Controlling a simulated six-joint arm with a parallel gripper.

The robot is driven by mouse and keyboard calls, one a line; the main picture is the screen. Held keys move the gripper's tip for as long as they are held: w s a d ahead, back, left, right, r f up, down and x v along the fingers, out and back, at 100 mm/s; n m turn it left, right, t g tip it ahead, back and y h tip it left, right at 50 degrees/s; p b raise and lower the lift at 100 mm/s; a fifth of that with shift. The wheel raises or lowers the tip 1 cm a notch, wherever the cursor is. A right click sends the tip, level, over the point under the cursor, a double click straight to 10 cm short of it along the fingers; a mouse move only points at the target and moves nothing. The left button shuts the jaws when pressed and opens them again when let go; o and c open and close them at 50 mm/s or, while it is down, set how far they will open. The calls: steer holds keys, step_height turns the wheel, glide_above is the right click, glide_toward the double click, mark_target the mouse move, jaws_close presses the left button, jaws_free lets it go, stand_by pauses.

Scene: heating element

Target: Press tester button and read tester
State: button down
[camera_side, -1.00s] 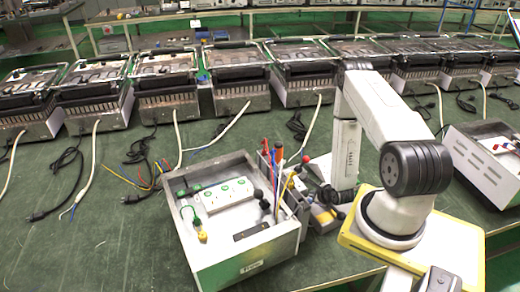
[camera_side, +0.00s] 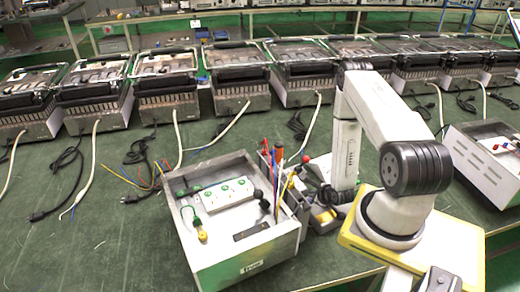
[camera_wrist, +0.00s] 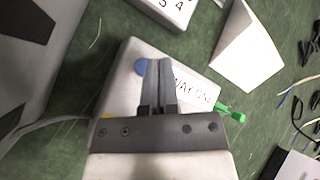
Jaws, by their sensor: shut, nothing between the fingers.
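In the wrist view, a pale box (camera_wrist: 122,82) lies below my gripper. It has a round blue button (camera_wrist: 141,67) and a white label with partly covered black lettering (camera_wrist: 196,90). I take this box to be the tester. My gripper (camera_wrist: 158,62) is shut and empty. Its fingers overlap the box in the picture, with the tips just right of the blue button. I cannot tell whether they touch the box. The fingers hide part of the label. In the side view my arm hides the gripper tips and this box.
In the side view, an open metal box (camera_side: 200,262) holds a white socket strip (camera_side: 225,194). Pens and tools (camera_side: 280,180) stand beside it. Several heaters (camera_side: 165,95) with loose cables line the back. The wrist view shows a white wedge-shaped block (camera_wrist: 238,55) and a green piece (camera_wrist: 230,112).

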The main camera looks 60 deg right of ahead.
steer(key=shift+f, duration=0.85)
stand_by(1.1)
steer(key=shift+r, duration=0.9)
stand_by(0.3)
steer(key=shift+r, duration=2.5)
